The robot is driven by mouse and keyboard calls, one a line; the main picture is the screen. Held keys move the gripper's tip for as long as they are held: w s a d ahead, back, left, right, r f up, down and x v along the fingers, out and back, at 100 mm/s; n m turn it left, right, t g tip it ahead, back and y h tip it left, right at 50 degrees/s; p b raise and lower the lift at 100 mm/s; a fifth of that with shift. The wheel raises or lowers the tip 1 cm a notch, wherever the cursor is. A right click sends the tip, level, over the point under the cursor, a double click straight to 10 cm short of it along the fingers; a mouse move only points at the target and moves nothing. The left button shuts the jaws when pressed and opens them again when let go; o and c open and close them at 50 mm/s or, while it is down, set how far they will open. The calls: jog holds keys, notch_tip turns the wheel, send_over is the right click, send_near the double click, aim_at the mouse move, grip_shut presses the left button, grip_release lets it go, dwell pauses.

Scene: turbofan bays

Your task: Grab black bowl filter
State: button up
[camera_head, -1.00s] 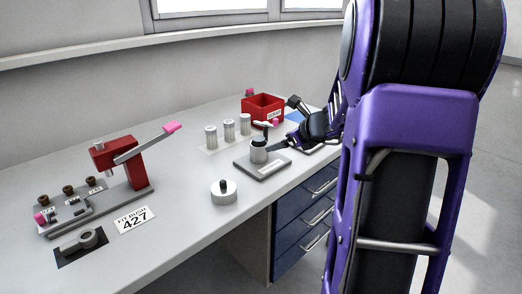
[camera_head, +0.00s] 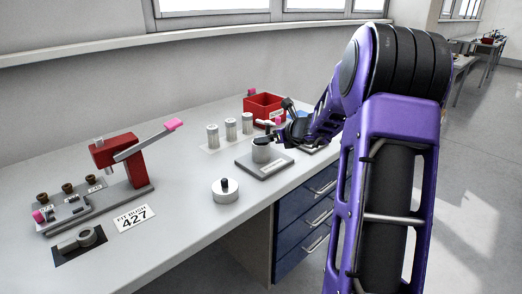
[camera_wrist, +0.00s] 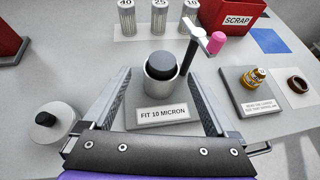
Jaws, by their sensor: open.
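A black round filter piece (camera_wrist: 163,65) sits in the top of a grey bowl (camera_wrist: 161,92). The bowl stands upright on a grey plate (camera_wrist: 137,118) labelled "FIT 10 MICRON". My gripper (camera_wrist: 160,82) is open, with one finger on the left and one on the right of the bowl in the wrist view. I cannot tell whether either finger touches it. In the head view the bowl (camera_head: 261,153) stands near the table's right side, with my gripper (camera_head: 279,138) close at its right.
A black post with a pink-ended lever (camera_wrist: 217,42) stands right behind the bowl. Several silver cartridges (camera_wrist: 161,17) and a red SCRAP bin (camera_wrist: 233,14) are behind. A round silver part (camera_wrist: 53,122) lies left. A red press (camera_head: 125,160) stands further left.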

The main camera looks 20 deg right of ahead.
jog(key=shift+d+x, duration=0.1)
jog(key=shift+x, duration=1.25)
jog(key=shift+d+x, duration=0.15)
jog(key=shift+x, duration=1.2)
grip_shut()
